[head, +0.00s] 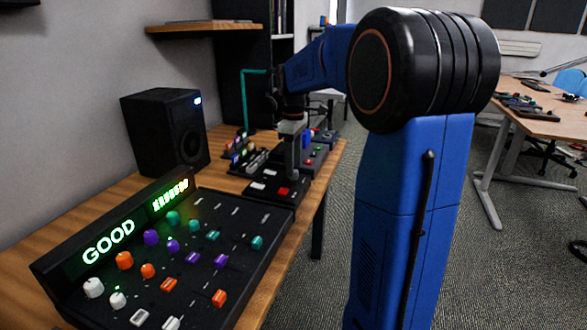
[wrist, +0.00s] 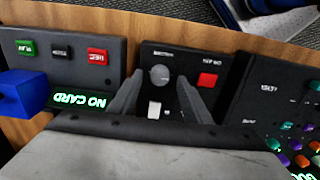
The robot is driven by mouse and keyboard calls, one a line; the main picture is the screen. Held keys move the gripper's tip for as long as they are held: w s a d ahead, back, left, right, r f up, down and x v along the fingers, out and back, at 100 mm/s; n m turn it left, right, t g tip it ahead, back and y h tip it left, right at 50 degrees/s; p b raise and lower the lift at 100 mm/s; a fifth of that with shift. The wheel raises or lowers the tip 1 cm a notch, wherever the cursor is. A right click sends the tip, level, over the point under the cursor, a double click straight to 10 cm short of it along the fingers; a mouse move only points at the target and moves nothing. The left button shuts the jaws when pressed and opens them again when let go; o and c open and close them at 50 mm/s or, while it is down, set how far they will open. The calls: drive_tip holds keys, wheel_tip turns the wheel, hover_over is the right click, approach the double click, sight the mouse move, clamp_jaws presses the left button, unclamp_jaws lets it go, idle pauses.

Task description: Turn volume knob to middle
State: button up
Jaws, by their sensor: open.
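A small round grey knob (wrist: 160,74) sits on a black panel (wrist: 178,57) in the wrist view, with a small blurred label above it. I take it for the volume knob; its pointer is too small to read. My gripper (wrist: 160,84) is open, one finger to each side of the knob, and I cannot tell whether they touch it. In the head view my gripper (head: 291,160) points down over the small black panel (head: 262,206), and the knob is hidden there.
The panel also has a red button (wrist: 208,79) and a white switch (wrist: 154,110). A "NO CARD" unit (wrist: 80,102) and a blue block (wrist: 24,94) are on the left. A large mixer (head: 205,270) with a "GOOD" display and a black speaker (head: 165,130) stand on the wooden desk.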

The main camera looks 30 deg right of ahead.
drive_tip(key=shift+f, duration=1.05)
drive_tip(key=c, duration=1)
drive_tip(key=shift+c, duration=0.2)
